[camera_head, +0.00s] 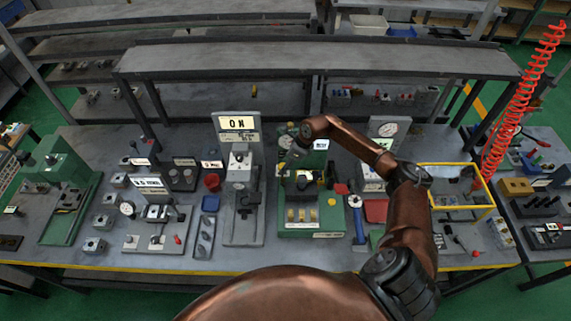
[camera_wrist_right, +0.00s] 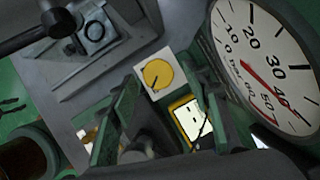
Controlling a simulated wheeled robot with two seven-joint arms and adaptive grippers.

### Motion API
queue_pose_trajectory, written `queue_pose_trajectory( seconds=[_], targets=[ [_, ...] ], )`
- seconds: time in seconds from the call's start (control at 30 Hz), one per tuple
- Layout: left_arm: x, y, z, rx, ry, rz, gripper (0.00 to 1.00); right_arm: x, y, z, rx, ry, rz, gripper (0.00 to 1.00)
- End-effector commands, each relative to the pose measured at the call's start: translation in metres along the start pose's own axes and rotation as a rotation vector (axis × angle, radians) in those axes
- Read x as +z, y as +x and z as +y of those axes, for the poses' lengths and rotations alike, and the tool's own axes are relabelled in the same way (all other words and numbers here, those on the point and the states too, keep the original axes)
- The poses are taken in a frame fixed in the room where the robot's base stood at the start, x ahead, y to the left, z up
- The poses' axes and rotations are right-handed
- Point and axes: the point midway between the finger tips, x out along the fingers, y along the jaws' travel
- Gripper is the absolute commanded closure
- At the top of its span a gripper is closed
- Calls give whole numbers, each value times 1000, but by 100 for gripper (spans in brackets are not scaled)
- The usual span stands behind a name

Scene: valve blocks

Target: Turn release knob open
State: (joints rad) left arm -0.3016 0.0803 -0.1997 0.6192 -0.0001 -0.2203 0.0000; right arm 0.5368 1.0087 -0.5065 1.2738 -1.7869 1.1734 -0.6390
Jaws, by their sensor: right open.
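The release knob (camera_wrist_right: 158,74) shows in the right wrist view as a round yellow knob on a white square plate, with a dark pointer mark toward its lower left. My right gripper (camera_wrist_right: 165,112) is open, with one finger on each side below the knob in that view. Its fingertips look apart from the knob, and nothing is between them. In the head view my right gripper (camera_head: 295,158) is above the back of the green station (camera_head: 310,228); the knob cannot be made out there. My left gripper is not in view.
A large pressure gauge (camera_wrist_right: 262,70) is close to the right finger, with a yellow-framed display (camera_wrist_right: 190,122) below it. A grey press stand (camera_head: 243,200) is left of the station. A blue-handled hammer (camera_head: 358,220) and a yellow-framed basket (camera_head: 452,207) are to its right.

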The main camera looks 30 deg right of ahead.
Motion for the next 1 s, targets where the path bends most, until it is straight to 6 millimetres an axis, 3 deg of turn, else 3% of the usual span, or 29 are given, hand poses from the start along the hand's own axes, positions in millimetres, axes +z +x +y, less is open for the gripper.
queue_pose_trajectory(
  seconds=[0.13, 0.73, 1.0],
  targets=[
    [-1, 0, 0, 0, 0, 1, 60, 0, 0, 0, 1, 0, 0, 56],
    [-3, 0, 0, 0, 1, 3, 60, 1, 0, 0, 0, 0, -1, 98],
    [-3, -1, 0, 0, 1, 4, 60, 1, 0, 0, -12, 26, -2, 98]
  ],
)
